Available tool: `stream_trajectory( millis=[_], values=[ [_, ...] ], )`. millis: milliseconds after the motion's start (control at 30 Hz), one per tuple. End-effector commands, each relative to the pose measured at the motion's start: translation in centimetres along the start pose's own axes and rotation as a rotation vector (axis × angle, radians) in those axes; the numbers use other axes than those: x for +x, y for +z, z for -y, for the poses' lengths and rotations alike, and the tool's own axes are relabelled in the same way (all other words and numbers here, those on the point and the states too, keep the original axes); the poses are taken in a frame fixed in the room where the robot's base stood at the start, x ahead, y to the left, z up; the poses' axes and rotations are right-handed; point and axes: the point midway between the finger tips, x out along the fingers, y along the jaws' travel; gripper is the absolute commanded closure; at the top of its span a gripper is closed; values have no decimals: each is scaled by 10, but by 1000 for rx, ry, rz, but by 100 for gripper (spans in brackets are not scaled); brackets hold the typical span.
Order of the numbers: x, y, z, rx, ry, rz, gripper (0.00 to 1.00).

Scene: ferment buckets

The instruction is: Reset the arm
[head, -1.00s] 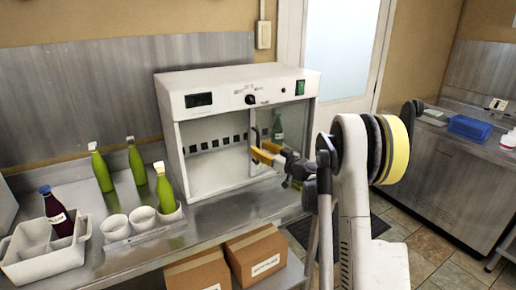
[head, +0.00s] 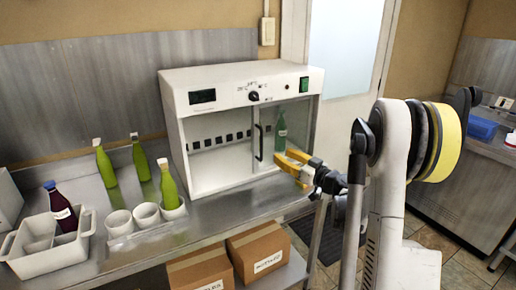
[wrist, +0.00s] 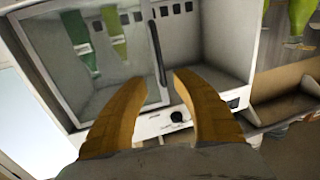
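My gripper (head: 290,162) has two yellow fingers and is in front of the right side of a white cabinet (head: 213,77). In the wrist view the fingertips (wrist: 158,80) are spread apart with nothing between them. The cabinet's glass door (wrist: 122,75) covers its right part, and the left part of the front stands open. The dark door handle (head: 260,142) is left of my gripper and apart from it; it also shows beyond the fingers in the wrist view (wrist: 157,52). My arm is bent at the right.
A green bottle (head: 281,130) stands inside behind the glass. Left on the steel counter are several green bottles (head: 168,185), white cups (head: 146,214) and a white crate (head: 48,262) with a dark bottle (head: 61,206). Cardboard boxes (head: 258,248) sit below. A second counter (head: 455,185) is at right.

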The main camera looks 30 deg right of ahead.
Motion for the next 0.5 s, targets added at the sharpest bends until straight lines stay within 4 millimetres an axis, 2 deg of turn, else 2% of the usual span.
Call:
stream_trajectory(
  millis=[167,267,367,500],
  values=[
    [0,-1,0,-1,2,-2,67],
    [4,-18,4,-11,24,-27,67],
    [10,-61,12,-37,95,-88,67],
    [8,-134,31,-58,272,-158,67]
  ],
)
